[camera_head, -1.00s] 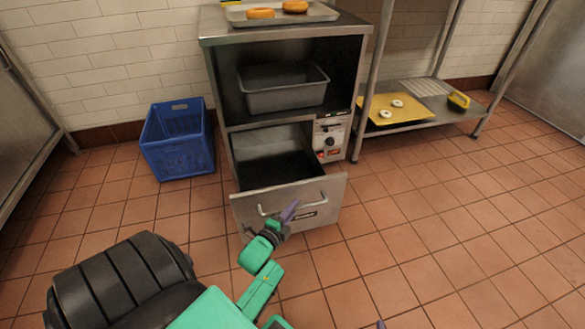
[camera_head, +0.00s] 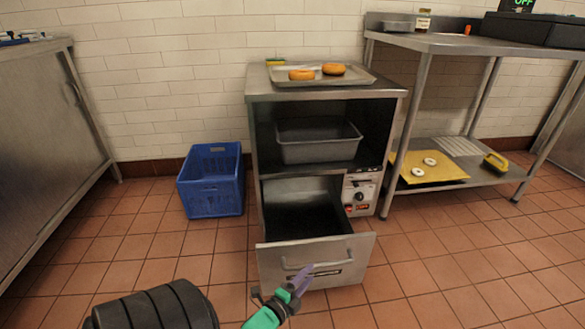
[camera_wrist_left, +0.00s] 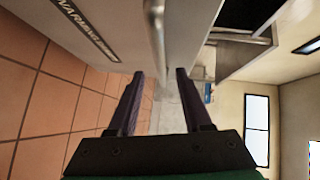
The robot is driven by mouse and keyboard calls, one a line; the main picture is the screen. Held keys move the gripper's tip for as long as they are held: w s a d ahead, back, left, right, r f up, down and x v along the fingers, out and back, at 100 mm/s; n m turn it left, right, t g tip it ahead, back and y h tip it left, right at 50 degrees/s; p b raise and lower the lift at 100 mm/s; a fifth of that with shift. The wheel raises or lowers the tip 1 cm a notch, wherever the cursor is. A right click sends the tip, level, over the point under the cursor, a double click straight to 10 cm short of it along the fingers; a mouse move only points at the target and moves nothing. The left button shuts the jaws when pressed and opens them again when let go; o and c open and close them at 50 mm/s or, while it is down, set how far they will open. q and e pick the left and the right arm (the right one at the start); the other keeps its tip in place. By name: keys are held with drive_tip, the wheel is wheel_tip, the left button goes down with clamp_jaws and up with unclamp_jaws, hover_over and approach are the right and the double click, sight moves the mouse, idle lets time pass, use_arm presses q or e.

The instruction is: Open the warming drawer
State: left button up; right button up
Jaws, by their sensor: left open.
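The warming drawer (camera_head: 267,268) stands pulled out from the low steel cabinet, and its dark inside shows. Its bar handle (camera_head: 340,264) runs across the front panel. My left gripper (camera_head: 304,274), with purple fingers, is in front of the panel by the handle. In the left wrist view the fingers (camera_wrist_left: 160,75) are apart with nothing between them. The handle (camera_wrist_left: 155,30) shows just beyond the fingertips, alongside the drawer front (camera_wrist_left: 85,30) and its lettering. I cannot tell whether a finger touches the handle. My right gripper is not in view.
A grey bin (camera_head: 318,150) sits in the cabinet's open shelf, and a tray (camera_head: 350,79) with two bagels lies on top. A blue crate (camera_head: 212,198) stands on the floor to the left. A steel table (camera_head: 450,44) stands to the right. Tiled floor around the drawer is clear.

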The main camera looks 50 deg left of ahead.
use_arm(q)
drive_tip(key=p+v, duration=0.2)
drive_tip(key=v, duration=0.6)
drive_tip(key=shift+s, duration=0.4)
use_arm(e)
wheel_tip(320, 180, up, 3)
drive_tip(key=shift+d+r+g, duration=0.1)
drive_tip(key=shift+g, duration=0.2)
use_arm(q)
drive_tip(key=shift+d+r, duration=0.1)
